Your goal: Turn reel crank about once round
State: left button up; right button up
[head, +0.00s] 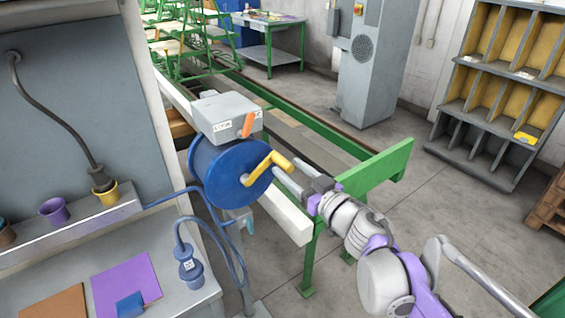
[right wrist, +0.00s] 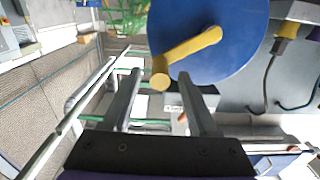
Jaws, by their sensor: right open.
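The blue reel (head: 222,172) is mounted under a grey box beside the bench. Its yellow crank (head: 256,170) is on the face toward my right arm, with the handle pointing out toward my right gripper (head: 284,173). In the right wrist view the crank (right wrist: 190,48) slants down and left across the blue disc (right wrist: 225,62), and its round handle end (right wrist: 160,79) appears between my two fingertips. The right gripper is open, with a finger to either side of the handle in that view. Whether either finger touches it, I cannot tell. My left gripper is out of view.
A grey box (head: 226,112) with an orange lever (head: 248,125) sits just above the reel. A green rail frame (head: 375,170) stands close behind my right gripper.

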aim_at(283, 163)
jog(key=shift+x, duration=1.85)
grip_shut()
